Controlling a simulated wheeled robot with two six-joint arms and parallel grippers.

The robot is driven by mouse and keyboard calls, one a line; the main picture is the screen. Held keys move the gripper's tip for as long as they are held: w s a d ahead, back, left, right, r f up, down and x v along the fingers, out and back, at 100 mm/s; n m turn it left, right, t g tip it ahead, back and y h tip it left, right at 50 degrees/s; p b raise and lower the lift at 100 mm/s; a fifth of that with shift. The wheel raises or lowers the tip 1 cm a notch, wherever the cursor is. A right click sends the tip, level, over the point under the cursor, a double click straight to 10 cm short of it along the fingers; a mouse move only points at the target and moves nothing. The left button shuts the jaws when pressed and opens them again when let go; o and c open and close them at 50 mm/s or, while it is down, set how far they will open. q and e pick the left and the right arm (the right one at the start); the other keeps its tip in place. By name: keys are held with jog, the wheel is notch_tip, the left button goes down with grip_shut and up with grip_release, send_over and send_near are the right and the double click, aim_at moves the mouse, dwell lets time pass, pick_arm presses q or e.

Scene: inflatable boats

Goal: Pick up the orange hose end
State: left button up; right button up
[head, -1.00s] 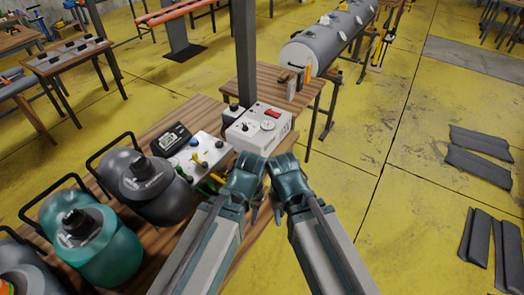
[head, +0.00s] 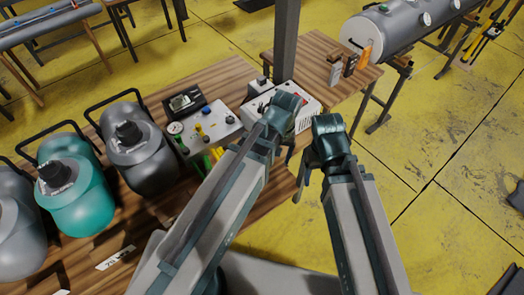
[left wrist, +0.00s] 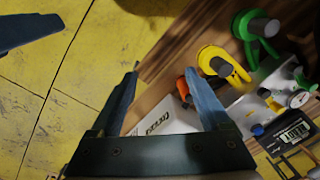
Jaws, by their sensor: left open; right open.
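An orange hose end (left wrist: 183,88) shows in the left wrist view, partly behind one finger of my left gripper and close to a white box (left wrist: 172,117). In the head view I cannot make it out; my left arm covers that area. My left gripper (left wrist: 165,85) is open, with nothing seen held between its fingers. In the head view my left gripper (head: 283,125) is over the front of the white box (head: 309,113). My right gripper (head: 312,170) is open and empty, off the table's right edge, over the floor.
Yellow (left wrist: 222,65) and green (left wrist: 256,32) hose ends lie beside the orange one. A valve panel (head: 203,128) and a black gauge box (head: 186,104) stand left of the white box. Grey and teal (head: 77,185) tanks fill the table's left. A small table (head: 312,50) stands behind.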

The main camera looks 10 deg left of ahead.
pick_arm(q)
jog(key=w+a+n, duration=0.2)
jog(key=w+n, duration=0.1)
jog(key=w+a+f+n, duration=0.1)
jog(key=w+a+n, duration=0.2)
jog(key=n, duration=0.1)
jog(key=w+a+n+b, duration=0.1)
jog(key=w+a+n, duration=0.1)
jog(key=w+n, duration=0.1)
jog(key=shift+w+a+f+n+h, duration=0.15)
jog(key=shift+a+f+n+h, duration=0.1)
jog(key=shift+a+n+h, duration=0.2)
jog(key=shift+w+a+n, duration=0.15)
jog(key=shift+a+n, duration=0.1)
jog(key=shift+n, duration=0.2)
notch_tip(320, 180, down, 8)
jog(key=b, duration=0.8)
jog(key=shift+f, duration=0.2)
notch_tip(320, 180, down, 6)
jog(key=b, duration=0.6)
jog(key=shift+r, duration=0.2)
jog(key=shift+r, duration=0.1)
grip_shut()
